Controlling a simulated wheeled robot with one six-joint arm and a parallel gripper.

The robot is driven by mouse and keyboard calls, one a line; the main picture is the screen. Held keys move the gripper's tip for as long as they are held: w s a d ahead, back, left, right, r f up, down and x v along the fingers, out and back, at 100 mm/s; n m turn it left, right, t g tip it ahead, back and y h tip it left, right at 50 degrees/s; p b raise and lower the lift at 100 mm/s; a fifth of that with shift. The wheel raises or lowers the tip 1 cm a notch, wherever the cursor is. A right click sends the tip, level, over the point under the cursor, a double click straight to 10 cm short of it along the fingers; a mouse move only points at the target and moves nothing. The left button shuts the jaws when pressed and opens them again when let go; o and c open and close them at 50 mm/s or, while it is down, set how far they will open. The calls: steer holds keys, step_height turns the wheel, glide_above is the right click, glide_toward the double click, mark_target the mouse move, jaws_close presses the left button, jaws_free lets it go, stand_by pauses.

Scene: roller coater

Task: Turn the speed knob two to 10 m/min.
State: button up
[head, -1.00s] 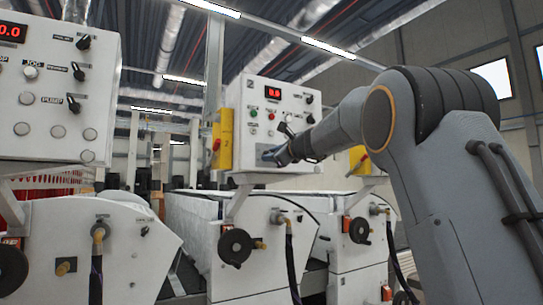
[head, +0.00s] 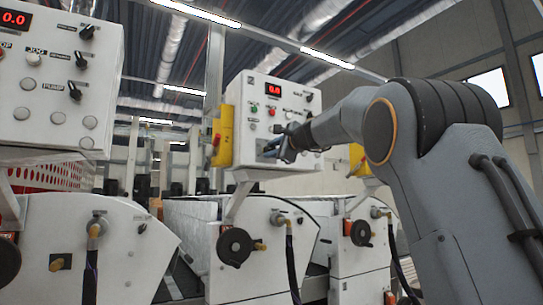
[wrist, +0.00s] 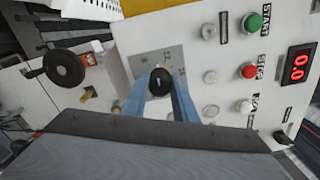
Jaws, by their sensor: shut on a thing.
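A black round knob (wrist: 160,83) sits on a grey scale plate (wrist: 178,58) on a white control panel (wrist: 225,85) in the wrist view. The scale's figures are too small to read surely, and a short pale mark shows on the knob. My gripper (wrist: 160,88) has its two blue fingers on either side of the knob and is shut on it. In the head view my gripper (head: 285,152) is at the lower part of the middle panel (head: 240,110), and the knob is hidden there. The panel's red display (wrist: 299,65) reads 0.0.
Green (wrist: 254,22) and red (wrist: 249,71) buttons and several others lie right of the knob. A yellow box (head: 223,137) is on the panel's left side. A handwheel (head: 235,247) is below, and another control panel (head: 50,80) stands at the left.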

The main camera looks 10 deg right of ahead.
stand_by(0.3)
steer(key=o, duration=1)
steer(key=shift+o, duration=0.2)
steer(key=shift+s, duration=0.1)
steer(key=b+v, duration=0.3)
steer(key=v, duration=0.4)
steer(key=shift+s, duration=0.25)
steer(key=shift+d, duration=0.1)
